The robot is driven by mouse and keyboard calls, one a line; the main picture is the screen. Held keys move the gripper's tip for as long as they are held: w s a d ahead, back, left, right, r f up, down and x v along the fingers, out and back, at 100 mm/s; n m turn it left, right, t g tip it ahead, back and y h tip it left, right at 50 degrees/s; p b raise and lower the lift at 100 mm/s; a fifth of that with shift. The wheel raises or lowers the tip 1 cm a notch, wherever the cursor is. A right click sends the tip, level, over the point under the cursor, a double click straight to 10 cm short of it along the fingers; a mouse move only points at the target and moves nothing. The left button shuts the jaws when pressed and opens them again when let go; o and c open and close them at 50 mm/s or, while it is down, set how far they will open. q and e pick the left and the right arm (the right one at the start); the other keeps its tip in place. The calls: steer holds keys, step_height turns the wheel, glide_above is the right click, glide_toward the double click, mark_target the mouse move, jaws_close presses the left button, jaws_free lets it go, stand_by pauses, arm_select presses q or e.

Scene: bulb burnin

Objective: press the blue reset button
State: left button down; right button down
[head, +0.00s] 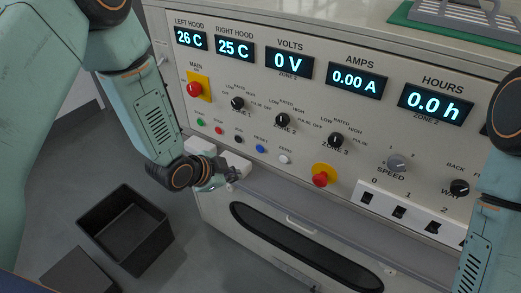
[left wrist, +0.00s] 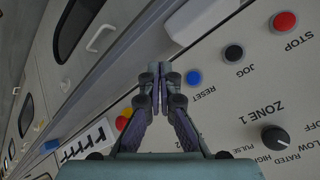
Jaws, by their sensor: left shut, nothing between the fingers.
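The blue reset button (head: 260,149) sits in the lower button row of the beige panel, between a black button and a white one. In the left wrist view the blue button (left wrist: 193,77) shows just right of the fingertips, with its RESET label beside it. My left gripper (head: 231,174) is below and left of the button in the head view, in front of the panel's lower edge. Its fingers (left wrist: 163,76) are shut with nothing between them. No contact with the button shows. My right gripper is out of view.
Close by are the black jog button (head: 238,143), red stop button (head: 218,131) and white zero button (head: 285,159). A red emergency knob (head: 320,179) and the zone 2 dial (head: 281,120) are near. A black bin (head: 127,232) stands on the floor at left.

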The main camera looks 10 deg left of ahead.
mark_target(260, 149)
arm_select(q)
steer(key=w, duration=0.2)
steer(key=w+d, duration=0.1)
steer(key=w, duration=0.1)
steer(key=w+d+b, duration=0.1)
steer(key=w, duration=0.1)
steer(key=shift+d+f, duration=0.1)
steer(key=shift+w+d, duration=0.2)
steer(key=shift+w, duration=0.75)
steer(key=shift+d, duration=0.1)
steer(key=shift+w, duration=0.1)
stand_by(0.5)
steer(key=shift+w+d, duration=0.1)
steer(key=shift+w, duration=0.2)
